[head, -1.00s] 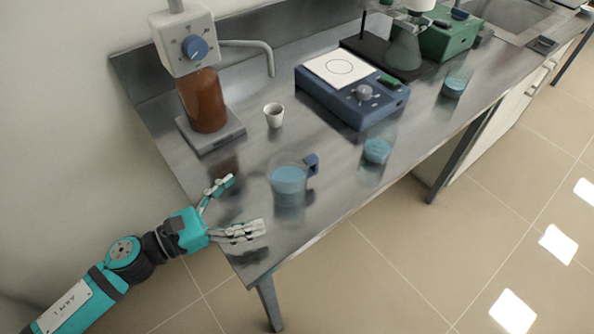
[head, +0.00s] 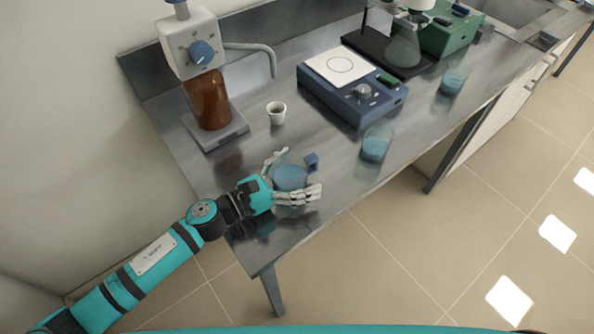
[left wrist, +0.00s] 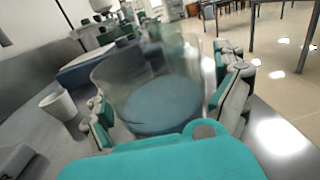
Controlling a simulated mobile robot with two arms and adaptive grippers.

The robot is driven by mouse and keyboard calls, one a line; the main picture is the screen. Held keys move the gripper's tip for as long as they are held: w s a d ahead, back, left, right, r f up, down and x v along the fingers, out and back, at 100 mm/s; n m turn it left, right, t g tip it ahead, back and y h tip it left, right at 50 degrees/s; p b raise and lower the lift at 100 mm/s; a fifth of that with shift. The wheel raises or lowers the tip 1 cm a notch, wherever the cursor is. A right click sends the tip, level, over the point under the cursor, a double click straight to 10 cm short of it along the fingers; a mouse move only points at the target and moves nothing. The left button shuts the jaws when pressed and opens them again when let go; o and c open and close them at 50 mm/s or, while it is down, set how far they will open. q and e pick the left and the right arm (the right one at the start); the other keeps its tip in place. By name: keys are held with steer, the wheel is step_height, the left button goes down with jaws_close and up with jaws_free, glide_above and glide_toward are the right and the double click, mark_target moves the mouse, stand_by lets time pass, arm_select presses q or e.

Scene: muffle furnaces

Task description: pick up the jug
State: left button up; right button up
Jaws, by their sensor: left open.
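The jug (head: 291,177) is a clear vessel with blue liquid and a dark blue handle on its right, standing upright near the front edge of the metal bench. My left gripper (head: 297,172) is open, with one finger on the far side of the jug and the other on the near side. In the left wrist view the jug (left wrist: 150,100) fills the space between the two spread fingers. I cannot tell whether either finger touches it. My right gripper is not in view.
A small white cup (head: 276,112) stands behind the jug. A beaker with blue liquid (head: 376,147) stands to its right. A blue hotplate device (head: 352,92) and a dispenser with a brown bottle (head: 208,100) are farther back. The bench's front edge is close.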

arm_select(q)
steer(key=shift+a, duration=0.1)
steer(key=shift+c, duration=0.2)
steer(key=c, duration=1.8)
